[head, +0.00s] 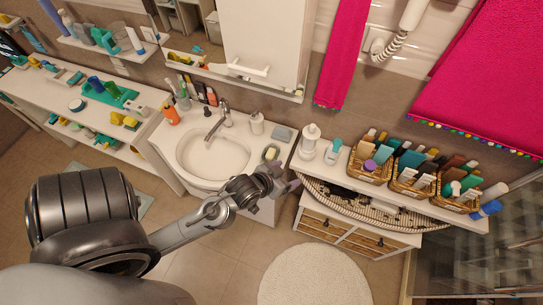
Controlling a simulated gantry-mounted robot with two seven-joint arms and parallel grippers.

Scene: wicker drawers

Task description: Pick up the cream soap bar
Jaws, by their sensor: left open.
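A small pale, cream-looking bar (271,153) lies in a dark green dish on the right side of the white sink counter, in the head view. It is small in the picture, so its exact shape is hard to tell. My left gripper (287,178) is open and empty, at the counter's front right corner. In the picture it is just below and to the right of the dish, apart from the bar. My right gripper is not in view.
A soap dispenser (257,123), a grey block (282,133) and the faucet (217,122) stand around the basin. To the right, a white bottle (310,140) and wicker baskets (368,165) full of bottles line a shelf above wicker drawers (370,243).

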